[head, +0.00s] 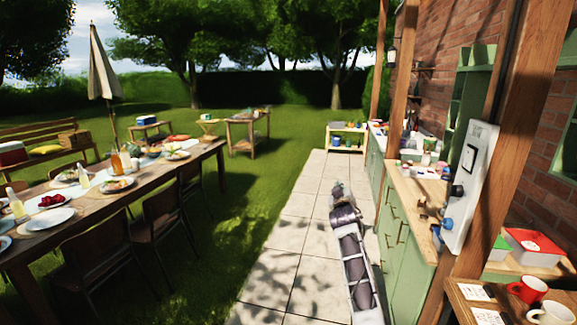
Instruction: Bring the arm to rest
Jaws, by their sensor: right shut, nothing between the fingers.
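My right arm reaches up from the bottom of the head view, over the paved path. My right gripper (338,188) is at its far end, small in the picture. It is shut and holds nothing. It is over the paving, apart from the green counter on its right and the long table on its left. My left gripper is not in view.
A green cabinet counter (396,240) runs along the right. A wooden post carries a white panel (470,188) with knobs. A red mug (528,289) and a white mug (551,313) stand lower right. A laid dining table (110,205) with chairs is left. The paved path (300,215) is clear.

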